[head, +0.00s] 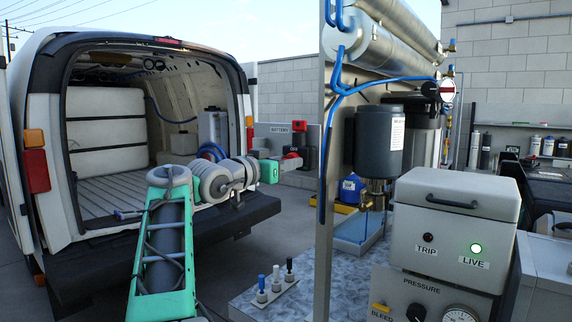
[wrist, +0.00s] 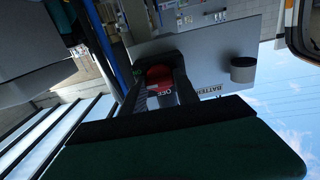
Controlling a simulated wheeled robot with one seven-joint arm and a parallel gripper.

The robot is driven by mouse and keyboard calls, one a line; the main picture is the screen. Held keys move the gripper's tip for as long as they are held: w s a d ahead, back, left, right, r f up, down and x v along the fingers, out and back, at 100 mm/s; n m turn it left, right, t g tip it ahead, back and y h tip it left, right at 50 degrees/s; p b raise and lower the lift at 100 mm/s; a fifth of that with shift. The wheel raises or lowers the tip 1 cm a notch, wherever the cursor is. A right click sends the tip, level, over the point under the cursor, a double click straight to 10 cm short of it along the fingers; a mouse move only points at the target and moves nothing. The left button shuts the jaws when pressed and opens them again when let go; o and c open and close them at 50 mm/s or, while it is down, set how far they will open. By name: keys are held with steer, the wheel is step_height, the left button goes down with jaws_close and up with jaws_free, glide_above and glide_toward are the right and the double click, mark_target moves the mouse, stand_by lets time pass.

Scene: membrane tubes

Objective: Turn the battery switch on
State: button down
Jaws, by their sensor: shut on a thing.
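The BATTERY label also shows in the wrist view (wrist: 212,95). The fingers cover part of the switch, and I cannot read its setting.
The open van (head: 120,170) stands left, its dark bumper (head: 170,235) near my arm. A metal frame post (head: 322,190) with blue hoses rises just right of the panel. A black cylinder (wrist: 243,69) sticks out of the panel. A control box (head: 455,225) shows a lit green LIVE lamp.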

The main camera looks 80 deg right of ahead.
steer(key=c, duration=0.9)
jaws_free()
steer(key=b+v, duration=0.1)
steer(key=v, duration=0.6)
steer(key=shift+w+a, duration=0.2)
steer(key=shift+a, duration=0.2)
